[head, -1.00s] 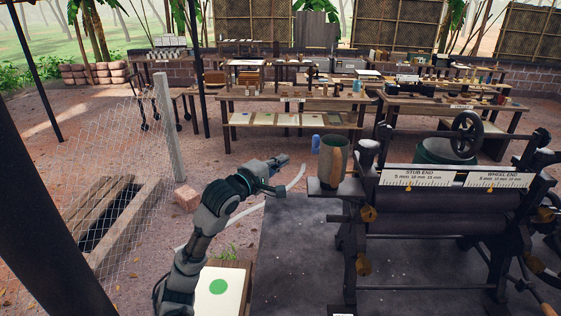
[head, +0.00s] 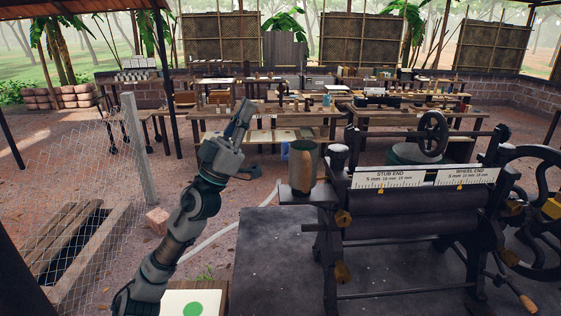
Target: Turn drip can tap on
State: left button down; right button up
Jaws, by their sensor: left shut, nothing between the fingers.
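A brown and green can (head: 303,165), which looks like the drip can, stands upright on a small shelf at the left end of the black roller machine (head: 410,215). I cannot make out its tap. My left gripper (head: 243,108) is shut and empty. It points upward, to the left of the can and higher in the picture, clearly apart from it. My right gripper is not in view.
Labelled scale plates (head: 420,178) run along the machine's top. A large wheel (head: 540,205) stands at its right. A board with a green dot (head: 194,302) lies near my left arm. Workbenches (head: 262,124) stand behind. A wire fence (head: 85,160) is at left.

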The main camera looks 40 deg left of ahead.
pick_arm(q)
jog(key=w+d+f+m+g+h+b, duration=0.1)
jog(key=w+d+f+m+g, duration=0.3)
jog(key=m, duration=0.3)
jog(key=w+d+f+m+g+h+b, duration=0.1)
jog(key=w+d+f+m+g+b, duration=0.15)
jog(key=f+m+g, duration=0.35)
jog(key=w+a+f+y+b, duration=0.1)
jog(key=w+a+f+y, duration=0.1)
jog(key=a+f+y, duration=0.35)
jog(key=w+a+f+y, duration=0.2)
jog(key=a+f+y, duration=0.1)
jog(key=a+y, duration=0.5)
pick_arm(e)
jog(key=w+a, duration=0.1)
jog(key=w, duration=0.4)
pick_arm(q)
jog(key=w+p, duration=0.4)
jog(key=w, duration=0.6)
jog(key=shift+d+n+t, duration=0.2)
jog(key=shift+n+t, duration=0.1)
jog(key=shift+n, duration=0.1)
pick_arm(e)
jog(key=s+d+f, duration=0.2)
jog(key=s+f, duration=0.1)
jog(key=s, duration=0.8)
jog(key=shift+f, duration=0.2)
